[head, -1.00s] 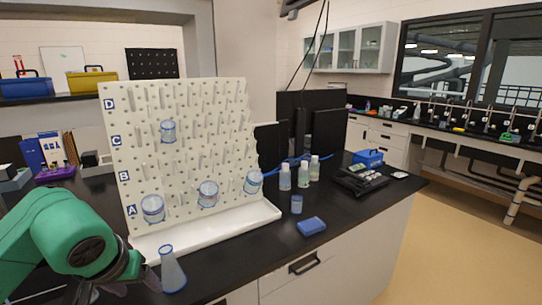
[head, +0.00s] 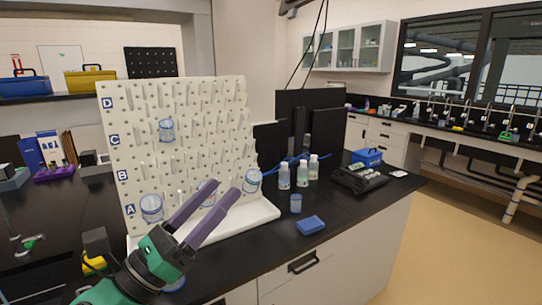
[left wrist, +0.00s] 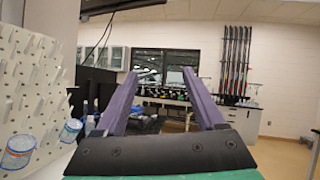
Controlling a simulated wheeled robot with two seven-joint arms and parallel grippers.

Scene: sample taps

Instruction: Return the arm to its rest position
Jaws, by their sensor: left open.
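My left gripper (head: 223,188) is raised in front of the white peg rack, its two purple fingers apart with nothing between them. In the left wrist view the open fingers (left wrist: 161,75) point out across the room. The peg rack (head: 118,95) has rows marked A to D. Glass vessels hang on it: one at row C (head: 167,130), one at lower left (head: 151,208) and one at lower right (head: 253,180). Another low vessel is mostly hidden behind the fingers. The conical flask (head: 174,286) on the bench is almost wholly covered by my gripper. My right gripper does not show.
On the black bench (head: 345,212) stand capped bottles (head: 299,174), a small beaker (head: 296,203), a blue block (head: 311,225) and a dark device (head: 358,180). The rack's white tray (head: 262,214) lies below my fingers. Open floor is at the right.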

